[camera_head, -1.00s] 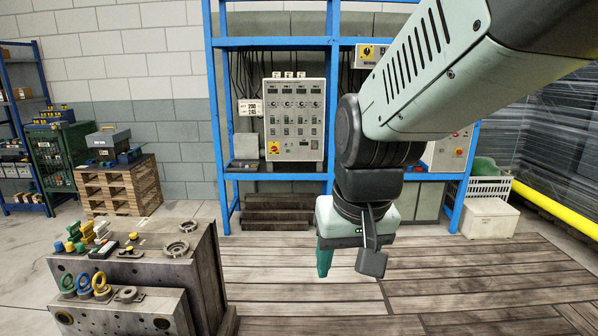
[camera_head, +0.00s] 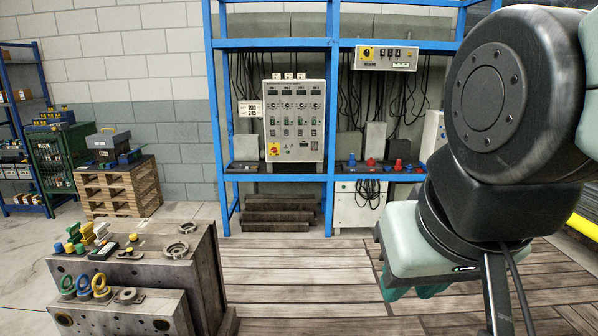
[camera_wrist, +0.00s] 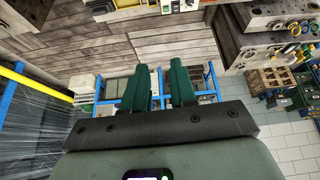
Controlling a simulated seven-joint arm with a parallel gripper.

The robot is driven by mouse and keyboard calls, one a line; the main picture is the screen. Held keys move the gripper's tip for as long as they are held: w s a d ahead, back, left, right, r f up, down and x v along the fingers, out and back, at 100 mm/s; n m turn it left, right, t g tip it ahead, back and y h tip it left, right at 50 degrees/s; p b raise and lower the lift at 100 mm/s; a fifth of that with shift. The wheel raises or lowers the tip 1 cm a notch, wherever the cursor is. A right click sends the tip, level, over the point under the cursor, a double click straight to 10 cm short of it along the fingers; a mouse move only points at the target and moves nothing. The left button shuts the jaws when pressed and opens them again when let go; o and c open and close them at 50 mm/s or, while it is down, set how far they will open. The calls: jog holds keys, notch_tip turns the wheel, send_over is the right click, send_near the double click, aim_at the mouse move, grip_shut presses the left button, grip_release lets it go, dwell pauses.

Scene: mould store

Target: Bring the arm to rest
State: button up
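My gripper (camera_head: 411,291) is at the right of the head view, with its two green fingertips showing below the pale green hand. In the wrist view my gripper (camera_wrist: 159,85) shows both green fingers standing apart, with nothing between them. It is open and empty. It hangs in free space, well to the right of the metal mould block and touching nothing that I can see. Part of my arm fills the right edge of the head view and hides what is behind it.
A metal mould block (camera_head: 207,265) with rings and small coloured parts stands at the lower left. A blue rack (camera_head: 331,120) with a control cabinet (camera_head: 294,120) stands behind. A wooden pallet stack (camera_head: 118,188) is at the left. The plank floor (camera_head: 290,275) between is clear.

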jog(key=shift+n+g, duration=0.7)
jog(key=shift+g, duration=0.1)
jog(key=w+f, duration=0.1)
jog(key=w, duration=0.1)
jog(key=w+f, duration=0.1)
jog(key=w, duration=0.2)
jog(key=w+f, duration=0.1)
jog(key=w, duration=0.1)
jog(key=shift+w+a+f, duration=0.2)
jog(key=shift+w+f, duration=0.05)
jog(key=shift+w, duration=0.15)
grip_shut()
jog(key=w+f+n+g, duration=0.2)
jog(key=w+f, duration=0.6)
jog(key=shift+w+a+f+n+g, duration=0.35)
jog(key=shift+w+f, duration=0.55)
jog(key=shift+f, duration=3.3)
jog(key=shift+w+a+f+n+g, duration=0.35)
jog(key=shift+w+f, duration=0.6)
jog(key=shift+f, duration=3.2)
jog(key=shift+w+a+f+n+g, duration=0.35)
jog(key=shift+w+f, duration=0.55)
jog(key=shift+f, duration=3.3)
